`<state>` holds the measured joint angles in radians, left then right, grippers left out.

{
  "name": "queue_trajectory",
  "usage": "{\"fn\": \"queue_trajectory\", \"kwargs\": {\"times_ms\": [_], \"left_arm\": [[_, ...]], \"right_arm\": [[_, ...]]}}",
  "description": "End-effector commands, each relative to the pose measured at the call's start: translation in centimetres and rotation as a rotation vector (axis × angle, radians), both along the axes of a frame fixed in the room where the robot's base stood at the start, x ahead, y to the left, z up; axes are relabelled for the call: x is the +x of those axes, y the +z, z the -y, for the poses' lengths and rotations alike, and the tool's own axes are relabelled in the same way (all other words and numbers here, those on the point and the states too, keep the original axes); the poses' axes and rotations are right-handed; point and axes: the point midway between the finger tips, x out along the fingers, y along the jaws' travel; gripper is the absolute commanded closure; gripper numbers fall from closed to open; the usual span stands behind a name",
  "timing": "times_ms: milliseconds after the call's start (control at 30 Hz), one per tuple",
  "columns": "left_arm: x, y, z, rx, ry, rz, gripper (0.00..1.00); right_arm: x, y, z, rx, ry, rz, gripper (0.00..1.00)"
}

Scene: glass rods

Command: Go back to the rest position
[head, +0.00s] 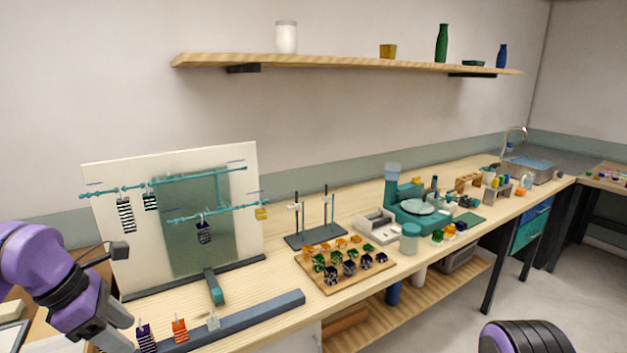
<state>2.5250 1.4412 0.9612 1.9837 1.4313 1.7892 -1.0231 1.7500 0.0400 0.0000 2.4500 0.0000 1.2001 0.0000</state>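My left arm comes in from the left, and its grey gripper (107,334) is low at the left near the bottom edge, by the front of the workbench. Its fingertips are cut off or too unclear to show whether it is open. Only a rounded dark and purple part of my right arm shows at the bottom right; the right gripper is out of view. The glass rods (205,174) run in teal across an upright white board (120,165), with striped tags hanging from them.
The workbench (275,285) carries a dark blue-grey bar (240,318) with tags beside it, a wooden board (330,290) of several small coloured pieces, two thin stands (316,236) and a teal machine (410,215). A shelf (340,65) hangs above. Floor shows at the right.

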Motion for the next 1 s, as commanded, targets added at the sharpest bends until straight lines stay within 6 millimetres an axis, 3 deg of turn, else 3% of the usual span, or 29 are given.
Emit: {"fn": "queue_trajectory", "kwargs": {"times_ms": [267, 467, 567, 767, 867, 967, 1000], "left_arm": [[1.8, -0.2, -1.2, 0.042, 0.172, 0.058, 0.45], [4.0, -2.7, -1.9, 0.206, 0.268, 0.151, 0.45], [5.1, -5.9, -1.5, 0.345, 0.266, 0.201, 0.45], [5.7, -14.5, 0.7, 0.62, 0.115, 0.298, 0.45], [4.6, -20.1, 2.3, 0.739, -0.043, 0.34, 0.45], [1.6, -27.2, 4.2, 0.836, -0.284, 0.365, 0.45], [-0.2, -30.2, 4.9, 0.862, -0.402, 0.367, 0.45]], "right_arm": [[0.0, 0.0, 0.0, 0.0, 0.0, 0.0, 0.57], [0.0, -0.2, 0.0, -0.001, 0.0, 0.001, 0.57], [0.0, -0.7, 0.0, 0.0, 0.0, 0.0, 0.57], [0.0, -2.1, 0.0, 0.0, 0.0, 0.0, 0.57], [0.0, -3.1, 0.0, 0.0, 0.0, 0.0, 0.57], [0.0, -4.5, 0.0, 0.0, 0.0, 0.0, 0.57], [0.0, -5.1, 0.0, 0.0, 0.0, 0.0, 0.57]]}}
